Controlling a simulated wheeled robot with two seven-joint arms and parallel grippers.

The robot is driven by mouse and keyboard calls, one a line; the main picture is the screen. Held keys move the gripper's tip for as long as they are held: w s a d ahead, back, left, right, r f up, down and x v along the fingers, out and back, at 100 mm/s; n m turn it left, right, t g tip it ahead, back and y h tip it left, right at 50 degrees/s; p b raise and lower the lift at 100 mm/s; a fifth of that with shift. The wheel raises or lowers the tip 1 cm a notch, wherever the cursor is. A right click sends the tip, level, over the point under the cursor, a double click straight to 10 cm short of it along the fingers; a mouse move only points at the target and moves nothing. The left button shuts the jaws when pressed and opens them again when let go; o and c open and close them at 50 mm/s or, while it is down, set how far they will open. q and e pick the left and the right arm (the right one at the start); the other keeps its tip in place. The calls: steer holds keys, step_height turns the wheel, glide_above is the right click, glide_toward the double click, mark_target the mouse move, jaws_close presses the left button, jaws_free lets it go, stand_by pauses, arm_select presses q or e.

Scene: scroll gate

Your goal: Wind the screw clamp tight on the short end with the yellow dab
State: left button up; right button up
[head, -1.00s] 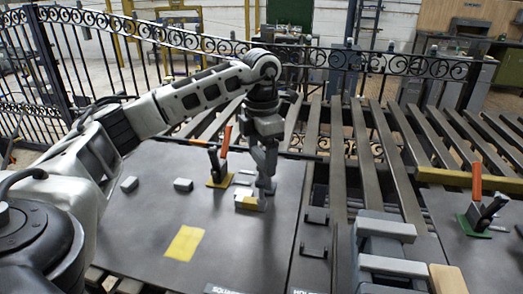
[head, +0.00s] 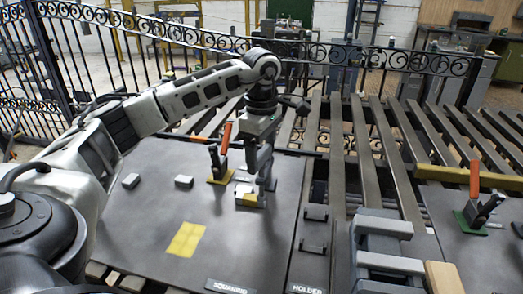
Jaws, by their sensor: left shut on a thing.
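My left gripper (head: 264,184) points straight down over the dark board, its fingers shut on a small grey piece with a yellow patch (head: 250,199). The fingers hide part of this piece, and I cannot tell whether it is the screw clamp or the short end. Just left of it, a clamp with an orange upright handle (head: 226,138) and a black lever stands on a yellow base (head: 221,176). A second orange-handled clamp (head: 474,179) stands on a green base at the right. My right gripper is not in view.
Signs read "SQUARING" (head: 230,288) and "HOLDER" (head: 307,289). Grey blocky fixtures (head: 385,226) stand right of the board. Dark slats and an ornate fence lie behind.

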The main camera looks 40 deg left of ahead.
mark_target(262, 151)
arm_select(q)
steer(key=shift+w+r+m, duration=0.1)
steer(key=shift+m, duration=1)
steer(key=o, duration=1)
step_height(262, 151, up, 7)
steer(key=shift+r, duration=0.2)
step_height(262, 151, up, 8)
steer(key=shift+r+p, duration=0.25)
steer(key=shift+p, duration=0.85)
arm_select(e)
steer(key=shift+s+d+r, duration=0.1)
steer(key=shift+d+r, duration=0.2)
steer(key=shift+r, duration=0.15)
